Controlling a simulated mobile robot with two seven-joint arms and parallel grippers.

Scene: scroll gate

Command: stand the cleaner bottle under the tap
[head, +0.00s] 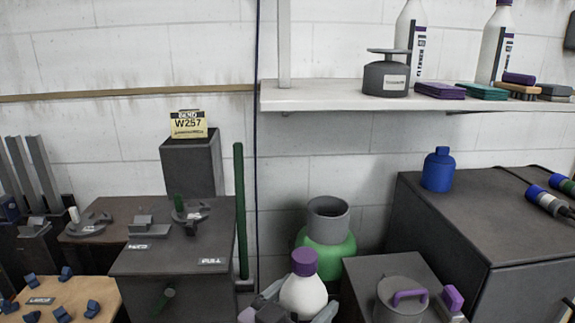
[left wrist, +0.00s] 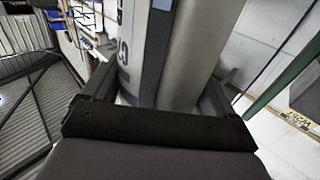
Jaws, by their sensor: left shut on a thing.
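A white cleaner bottle (head: 304,295) with a purple cap stands out at the bottom centre of the head view. My left gripper (head: 290,314) is shut on it, with grey fingers on both sides of its body. In the left wrist view the bottle (left wrist: 190,50) fills the space between the fingers of my left gripper (left wrist: 155,100), and part of its label shows. The lower part of the bottle is hidden in the head view. I cannot make out a tap in either view. My right gripper is not in view.
A green container with a grey collar (head: 328,220) is just behind the bottle. A dark cabinet (head: 165,265) is to the left, and a dark box with a purple-handled lid (head: 400,295) to the right. A shelf (head: 320,97) above holds two similar white bottles.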

